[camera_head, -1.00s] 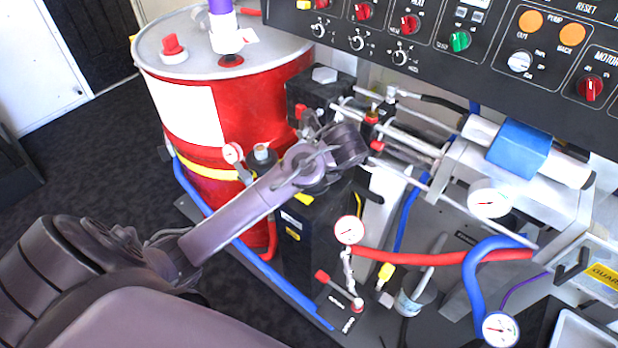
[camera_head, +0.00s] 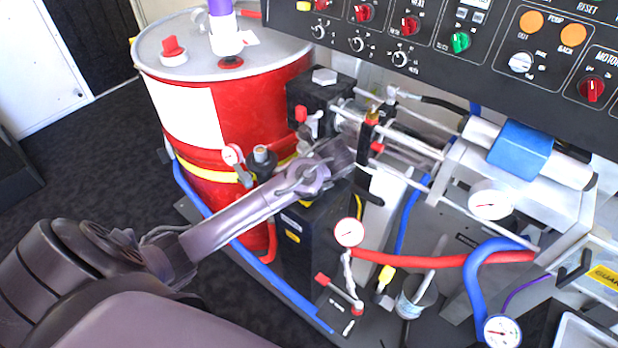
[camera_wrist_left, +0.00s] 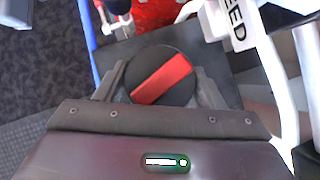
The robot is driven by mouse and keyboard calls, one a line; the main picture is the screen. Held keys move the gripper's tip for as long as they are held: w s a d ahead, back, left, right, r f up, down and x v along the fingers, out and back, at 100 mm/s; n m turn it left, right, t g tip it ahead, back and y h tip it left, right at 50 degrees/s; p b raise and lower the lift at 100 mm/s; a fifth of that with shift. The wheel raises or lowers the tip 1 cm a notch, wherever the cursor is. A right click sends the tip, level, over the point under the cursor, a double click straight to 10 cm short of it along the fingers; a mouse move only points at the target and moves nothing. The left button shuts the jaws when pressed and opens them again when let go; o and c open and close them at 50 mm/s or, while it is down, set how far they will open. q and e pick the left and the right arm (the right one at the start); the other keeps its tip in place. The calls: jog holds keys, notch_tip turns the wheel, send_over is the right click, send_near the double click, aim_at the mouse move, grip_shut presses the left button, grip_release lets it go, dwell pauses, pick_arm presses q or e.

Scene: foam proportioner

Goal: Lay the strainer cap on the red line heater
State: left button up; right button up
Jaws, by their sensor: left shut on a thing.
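A round black cap with a red bar across it (camera_wrist_left: 160,77), which I take for the strainer cap, sits between the fingers of my left gripper (camera_wrist_left: 160,70) in the wrist view. The gripper is shut on it. In the head view my left gripper (camera_head: 342,156) is blurred, and the cap cannot be made out. It is above the tall black box (camera_head: 312,235) with yellow labels, beside the metal rods. This box may be the red line heater, but I cannot read its label. A dark flat surface (camera_wrist_left: 190,45) shows beyond the cap. My right gripper is not in view.
A red drum (camera_head: 275,100) stands behind my left arm. Metal rods (camera_head: 415,140) and a black block (camera_head: 310,90) are close to the gripper. A red hose (camera_head: 430,258) and gauges (camera_head: 349,232) lie to the right. A white bracket marked FEED (camera_wrist_left: 238,35) is near the right finger.

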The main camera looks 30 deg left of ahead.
pick_arm(q)
jog(key=shift+f, duration=0.15)
jog(key=shift+f+p, duration=0.35)
jog(key=shift+f, duration=0.1)
jog(key=o, duration=1)
jog(key=shift+s, duration=0.1)
jog(key=shift+o, duration=0.2)
jog(key=v, duration=1.3)
jog(key=shift+w+a, duration=0.2)
